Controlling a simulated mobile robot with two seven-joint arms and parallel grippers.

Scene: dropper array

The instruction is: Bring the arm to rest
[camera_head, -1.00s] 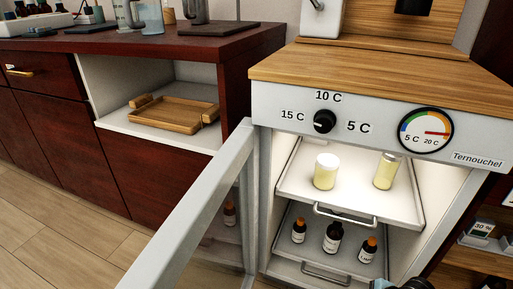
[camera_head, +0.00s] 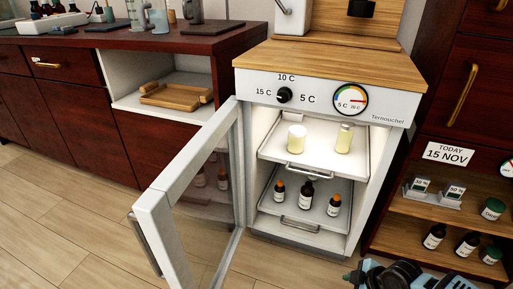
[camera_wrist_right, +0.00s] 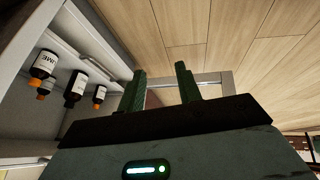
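My right arm (camera_head: 415,276) shows at the bottom right edge of the head view, in front of the open cooler (camera_head: 318,88). In the right wrist view my right gripper (camera_wrist_right: 160,72) has its two green fingers apart, with nothing between them. It points at the wooden floor and is outside the cooler. The cooler's glass door (camera_head: 190,190) stands wide open to the left. Its upper tray (camera_head: 330,172) bears two pale yellow jars. Its lower tray (camera_head: 290,211) bears dark bottles (camera_head: 308,192) with orange or black caps, also at the left of the right wrist view (camera_wrist_right: 76,88). My left gripper is not in view.
A wooden shelf unit (camera_head: 420,209) with bottles and small displays stands to the right, close to my right arm. A dark red counter (camera_head: 200,42) with an open niche holding a wooden tray (camera_head: 178,97) stands to the left. The floor (camera_head: 60,210) in front is clear.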

